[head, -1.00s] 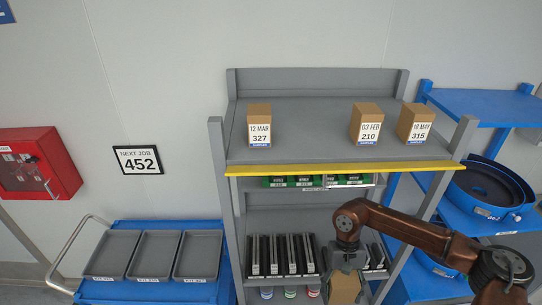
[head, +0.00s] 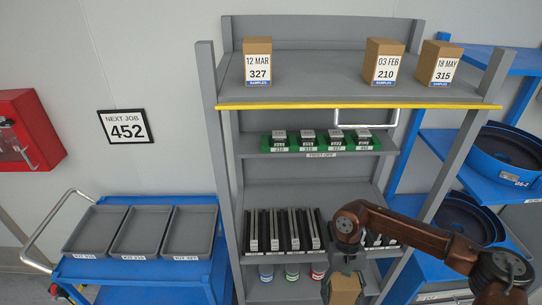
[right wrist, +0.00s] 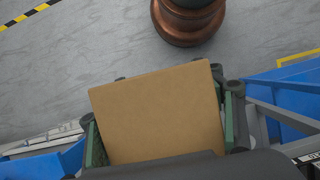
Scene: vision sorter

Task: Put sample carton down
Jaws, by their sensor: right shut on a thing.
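My right gripper (head: 343,268) is at the bottom of the head view, in front of the rack's lower part. It is shut on a brown sample carton (head: 345,290), whose lower part is cut off by the picture edge. In the right wrist view the carton (right wrist: 160,115) shows a plain brown face, slightly tilted, between the two fingers. No label shows on it. Three sample cartons stand upright on the rack's top shelf (head: 320,82): 327 (head: 257,62), 210 (head: 383,62) and 315 (head: 438,63). My left gripper does not show.
A yellow strip (head: 360,106) edges the top shelf. Free room lies between cartons 327 and 210. Below are green holders (head: 307,145) and dark upright units (head: 283,232). A blue cart (head: 140,270) with grey trays stands left. A blue rack with bowls (head: 505,160) stands right.

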